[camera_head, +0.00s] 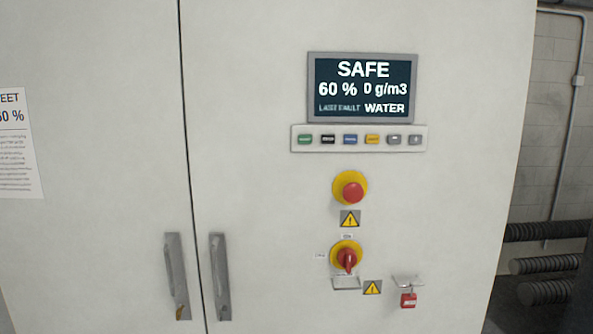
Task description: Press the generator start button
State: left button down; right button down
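The generator's pale cabinet front fills most of the head view. A button strip (290,139) below the screen carries a row of small buttons. From left they are a green button (305,139), a black button (328,139), a blue button (350,139), a yellow button (372,139) and two grey ones (394,139). Their labels are too small to read, so I cannot tell by label which one is start. The screen (362,88) reads SAFE, 60 %, 0 g/m3 and WATER. Neither of my grippers is in view.
A red emergency-stop button (353,193) on a yellow base and a red rotary switch (347,259) sit below the strip. A red padlock (408,300) hangs lower right. Two door handles (177,277) protrude at lower left. Ribbed hoses (545,265) lie right of the cabinet.

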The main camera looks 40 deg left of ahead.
aim_at(301, 138)
jog(key=u, duration=1.35)
